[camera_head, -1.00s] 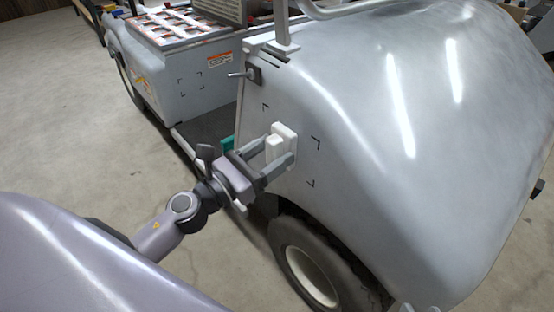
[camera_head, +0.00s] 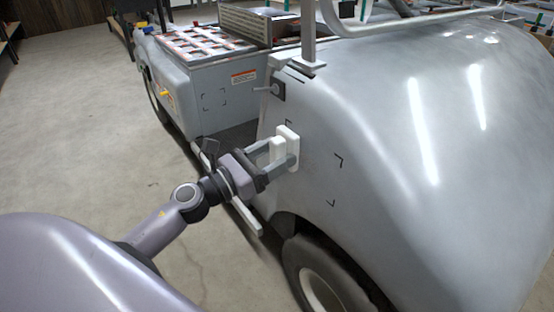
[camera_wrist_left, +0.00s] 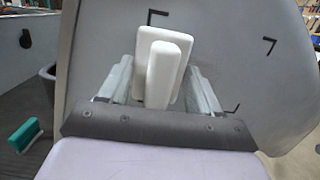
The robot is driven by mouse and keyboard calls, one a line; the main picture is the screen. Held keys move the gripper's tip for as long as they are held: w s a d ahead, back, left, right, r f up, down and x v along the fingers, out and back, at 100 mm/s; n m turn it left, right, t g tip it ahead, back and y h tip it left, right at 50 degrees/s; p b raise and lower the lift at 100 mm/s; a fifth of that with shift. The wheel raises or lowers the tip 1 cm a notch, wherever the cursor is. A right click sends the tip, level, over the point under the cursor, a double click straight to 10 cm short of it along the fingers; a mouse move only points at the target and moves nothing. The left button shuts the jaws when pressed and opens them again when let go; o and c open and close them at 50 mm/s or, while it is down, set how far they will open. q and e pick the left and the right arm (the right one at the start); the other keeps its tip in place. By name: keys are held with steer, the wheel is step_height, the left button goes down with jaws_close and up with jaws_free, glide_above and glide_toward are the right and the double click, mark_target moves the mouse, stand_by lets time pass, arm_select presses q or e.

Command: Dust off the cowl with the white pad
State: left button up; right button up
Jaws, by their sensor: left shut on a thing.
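The white pad (camera_head: 286,145) is a flat block with a raised grip. My left gripper (camera_head: 280,154) is shut on the pad's grip and holds it against, or very close to, the side of the grey cowl (camera_head: 390,130). Black corner marks on the cowl lie around and to the right of the pad. In the left wrist view the pad (camera_wrist_left: 163,68) stands between the two fingers, with the cowl (camera_wrist_left: 235,60) behind it. Whether the pad's face touches the surface is hidden. My right gripper is not in view.
A wheel (camera_head: 325,280) sits below the cowl. A small lever (camera_head: 270,89) sticks out above the pad. A green brush (camera_wrist_left: 25,135) shows at the lower left of the wrist view. Floor at left is clear.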

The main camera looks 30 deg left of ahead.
arm_select(q)
steer(key=shift+a, duration=0.1)
steer(key=shift+r+b+v, duration=0.15)
steer(key=shift+b+v, duration=0.25)
steer(key=shift+v, duration=0.75)
steer(key=shift+r+b+v, duration=0.1)
steer(key=shift+b+v, duration=0.25)
steer(key=shift+v, duration=0.8)
steer(key=shift+s+a+r, duration=0.15)
steer(key=shift+s, duration=0.5)
steer(key=v, duration=0.1)
steer(key=b+v, duration=0.1)
steer(key=v, duration=0.1)
steer(key=shift+r, duration=0.25)
